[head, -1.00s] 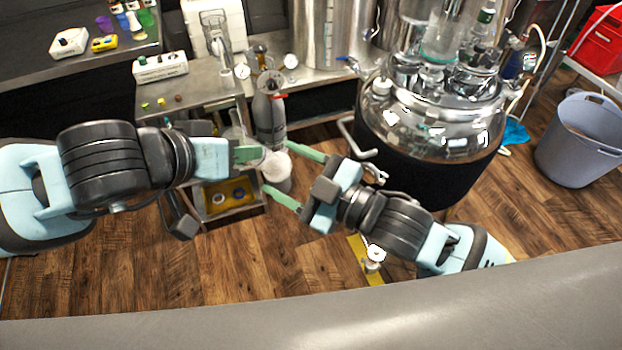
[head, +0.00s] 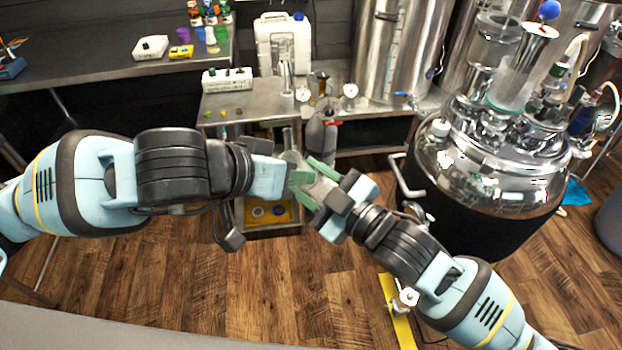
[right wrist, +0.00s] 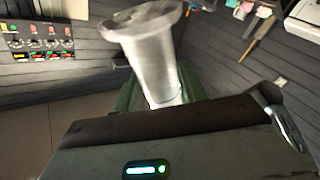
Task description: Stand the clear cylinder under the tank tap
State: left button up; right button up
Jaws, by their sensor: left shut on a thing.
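The clear cylinder (head: 319,187) is between my two grippers in the head view, partly hidden by their fingers. The right wrist view shows it as a pale tilted tube (right wrist: 152,55) with a wide flange, between green fingers. My left gripper (head: 298,179) is shut on it. My right gripper (head: 314,184) has a finger on either side of it; whether they press on it is not clear. A steel tank (head: 395,50) stands at the back, with a blue-handled tap (head: 404,94) low on its front.
A glossy steel vessel (head: 500,165) with a side handle stands at right. A steel bench (head: 255,100) holds a white box (head: 227,79) and a white jug (head: 283,45). A grey bottle (head: 321,135) stands behind my grippers. A yellow bar (head: 397,312) lies on the floor.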

jog(key=c, duration=0.5)
pick_arm(q)
jog(key=o, duration=1.3)
pick_arm(e)
jog(key=shift+c, duration=0.4)
pick_arm(q)
jog(key=shift+o, duration=0.2)
notch_tip(320, 180, up, 10)
